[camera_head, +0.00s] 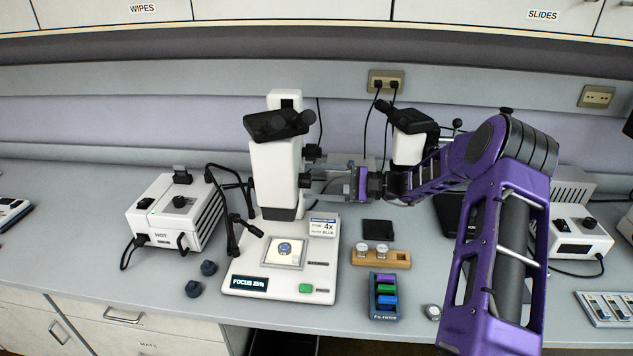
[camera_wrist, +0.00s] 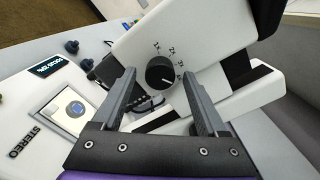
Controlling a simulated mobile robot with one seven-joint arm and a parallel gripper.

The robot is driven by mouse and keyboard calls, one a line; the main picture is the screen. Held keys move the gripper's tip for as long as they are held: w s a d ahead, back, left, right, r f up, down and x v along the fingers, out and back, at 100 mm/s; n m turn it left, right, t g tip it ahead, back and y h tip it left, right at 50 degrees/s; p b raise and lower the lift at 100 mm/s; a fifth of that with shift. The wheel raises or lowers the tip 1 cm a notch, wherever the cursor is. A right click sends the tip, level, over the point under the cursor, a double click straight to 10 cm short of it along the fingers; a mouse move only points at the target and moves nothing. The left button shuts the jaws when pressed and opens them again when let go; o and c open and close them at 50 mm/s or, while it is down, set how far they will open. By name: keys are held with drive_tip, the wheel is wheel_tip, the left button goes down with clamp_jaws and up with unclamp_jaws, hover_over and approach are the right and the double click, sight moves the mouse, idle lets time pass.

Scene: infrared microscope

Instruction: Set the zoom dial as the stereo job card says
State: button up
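The stereo microscope (camera_head: 275,165) stands upright on its white base. Its job card (camera_head: 322,228) reads zoom 4x and filter blue. The black zoom dial (camera_wrist: 160,73) is on the white microscope body in the wrist view, with marks from 1x to 4x around its upper and right side.
A hot lamp box (camera_head: 172,212) stands left with black gooseneck arms reaching toward the microscope. A filter rack (camera_head: 384,317) and a wooden holder (camera_head: 396,259) with eyepieces sit to the right. A second microscope (camera_head: 408,145) is behind my arm. Two dark knobs lie left of the base.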

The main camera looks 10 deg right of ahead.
drive_tip(key=b+v, duration=0.1)
drive_tip(key=v, duration=1.6)
drive_tip(key=shift+d, duration=0.15)
